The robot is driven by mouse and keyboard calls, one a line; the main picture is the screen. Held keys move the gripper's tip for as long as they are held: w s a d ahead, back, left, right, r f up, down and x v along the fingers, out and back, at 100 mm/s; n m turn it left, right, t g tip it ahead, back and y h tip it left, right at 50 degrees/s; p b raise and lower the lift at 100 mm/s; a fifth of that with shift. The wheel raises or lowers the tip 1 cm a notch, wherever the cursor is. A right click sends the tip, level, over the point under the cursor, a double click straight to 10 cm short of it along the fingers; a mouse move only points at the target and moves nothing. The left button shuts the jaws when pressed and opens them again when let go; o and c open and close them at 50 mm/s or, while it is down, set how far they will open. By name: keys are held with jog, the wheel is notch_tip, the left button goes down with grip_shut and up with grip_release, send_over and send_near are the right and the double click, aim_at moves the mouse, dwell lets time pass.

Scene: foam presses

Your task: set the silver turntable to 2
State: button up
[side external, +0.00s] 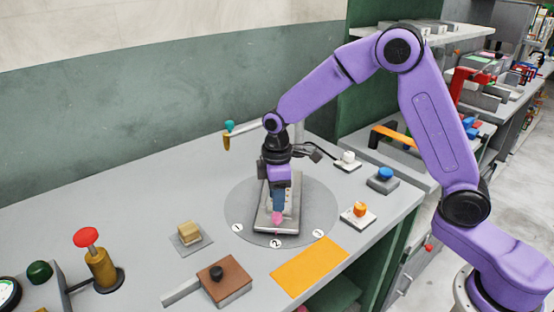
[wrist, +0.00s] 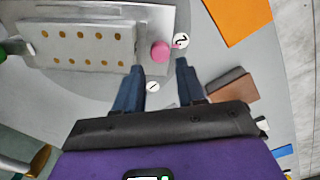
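The silver turntable is a pale metal plate (side external: 265,218) on a round grey disc (side external: 317,207). In the wrist view the plate (wrist: 154,22) carries a raised block with rows of yellow dots. A pink knob (wrist: 160,52) stands at the plate's end, with a small pink tip pointing at label 2 (wrist: 182,40). The pink knob also shows in the side view (side external: 277,218). Labels 1 (side external: 238,227), 2 (side external: 276,243) and 3 (side external: 318,233) lie along the disc's front edge. My gripper (wrist: 159,70) is open and empty, its fingers apart beside the knob; contact cannot be told.
An orange sheet (side external: 309,266) and a brown block with a black knob (side external: 225,278) lie in front. An orange button (side external: 360,209) and blue button (side external: 385,174) stand right. A red-topped lever (side external: 87,238) and a yellow block (side external: 189,231) stand left.

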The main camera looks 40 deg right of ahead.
notch_tip(320, 180, up, 12)
jog(key=shift+f, duration=0.15)
dwell(0.4)
jog(key=s+d+f, duration=0.1)
jog(key=s+d, duration=0.1)
jog(key=s, duration=0.8)
jog(key=s+d+f, duration=0.1)
jog(key=s+d, duration=0.2)
jog(key=s, duration=0.8)
jog(key=s+d+f, duration=0.2)
jog(key=s+d, duration=0.1)
jog(key=s, duration=0.7)
jog(key=shift+s+n, duration=0.25)
jog(key=shift+n, duration=0.05)
dwell(0.9)
